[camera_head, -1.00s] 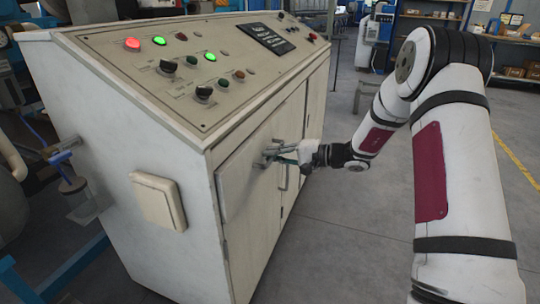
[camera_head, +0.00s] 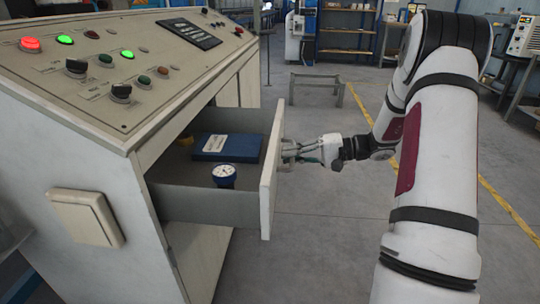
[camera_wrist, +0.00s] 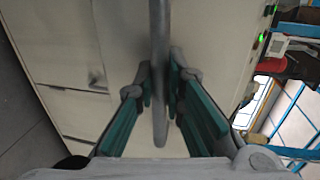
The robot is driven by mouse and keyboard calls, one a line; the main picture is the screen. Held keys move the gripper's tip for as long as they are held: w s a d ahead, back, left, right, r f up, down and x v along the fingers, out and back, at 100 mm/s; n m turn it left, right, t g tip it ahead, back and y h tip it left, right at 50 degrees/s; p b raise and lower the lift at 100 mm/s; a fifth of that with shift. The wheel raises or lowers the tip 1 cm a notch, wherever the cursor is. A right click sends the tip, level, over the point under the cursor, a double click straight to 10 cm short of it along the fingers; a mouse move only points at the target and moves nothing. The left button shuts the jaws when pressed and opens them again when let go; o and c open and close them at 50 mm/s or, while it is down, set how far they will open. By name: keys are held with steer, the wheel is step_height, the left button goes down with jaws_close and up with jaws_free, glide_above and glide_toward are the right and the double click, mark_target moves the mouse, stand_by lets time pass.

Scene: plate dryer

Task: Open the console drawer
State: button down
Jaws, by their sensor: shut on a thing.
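The console (camera_head: 90,130) stands at the left in the head view, with a sloped panel of knobs and lit buttons. Its drawer (camera_head: 268,175) is pulled well out, and the inside shows. A blue box or book (camera_head: 226,147) with a pale label and a round blue gauge with a white dial (camera_head: 224,176) lie in it. My gripper (camera_head: 295,153) is at the outer side of the drawer front. In the wrist view my gripper (camera_wrist: 160,95) has its green-padded fingers on both sides of the grey bar handle (camera_wrist: 159,60), shut on it.
Open floor (camera_head: 330,230) lies to the right of the drawer. A low metal frame (camera_head: 317,85) stands farther back, with shelves (camera_head: 347,35) behind it. A square pale box (camera_head: 86,217) sits on the console's near side.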

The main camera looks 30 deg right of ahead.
steer(key=shift+f+v, duration=0.15)
steer(key=shift+v, duration=0.55)
steer(key=shift+f+v, duration=0.15)
steer(key=shift+v, duration=0.55)
steer(key=c, duration=1.7)
jaws_free()
steer(key=shift+d, duration=0.1)
steer(key=shift+o, duration=0.2)
steer(key=v, duration=1.2)
steer(key=shift+s+f, duration=0.1)
